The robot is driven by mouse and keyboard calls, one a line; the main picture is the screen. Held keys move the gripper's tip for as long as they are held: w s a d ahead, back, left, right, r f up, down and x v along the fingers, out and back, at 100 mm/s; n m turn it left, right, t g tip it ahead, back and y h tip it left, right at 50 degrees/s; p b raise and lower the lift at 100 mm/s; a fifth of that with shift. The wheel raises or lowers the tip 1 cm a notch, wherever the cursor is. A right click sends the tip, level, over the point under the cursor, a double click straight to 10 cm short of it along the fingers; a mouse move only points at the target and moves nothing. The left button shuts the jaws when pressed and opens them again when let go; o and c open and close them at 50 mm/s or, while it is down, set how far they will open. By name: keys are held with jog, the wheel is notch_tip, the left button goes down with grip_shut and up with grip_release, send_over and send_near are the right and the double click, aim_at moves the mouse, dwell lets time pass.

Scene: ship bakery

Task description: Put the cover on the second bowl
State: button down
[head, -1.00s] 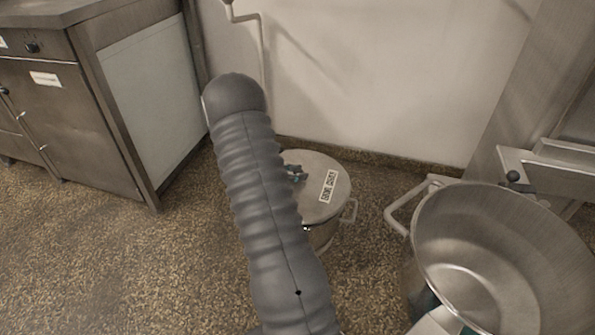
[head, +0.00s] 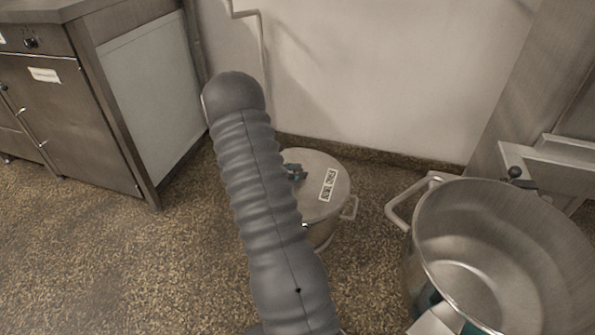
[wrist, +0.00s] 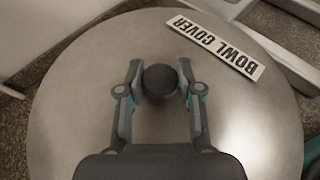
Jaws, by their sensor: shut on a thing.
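The cover (head: 312,207) is a round steel lid with a white label, seen behind my arm in the head view. In the wrist view the cover (wrist: 75,110) fills most of the picture and its label reads BOWL COVER. My gripper (wrist: 160,88) is shut on the cover's dark round knob (wrist: 160,80). In the head view only a small part of my gripper (head: 294,172) shows past the arm. A steel vessel with a side handle (head: 350,208) shows under the cover; I cannot tell whether they touch. A large open steel bowl (head: 432,235) stands at the right.
A steel cabinet (head: 70,110) stands at the left. A pale wall (head: 380,80) with a pipe (head: 262,60) is behind the cover. Steel framework (head: 555,165) stands behind the open bowl. Speckled floor (head: 120,260) is clear at the left front.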

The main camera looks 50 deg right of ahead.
jog(key=shift+f+b, duration=0.75)
jog(key=shift+f, duration=0.25)
dwell(1.2)
jog(key=c, duration=0.7)
grip_release()
jog(key=v, duration=1.2)
jog(key=shift+a, duration=0.1)
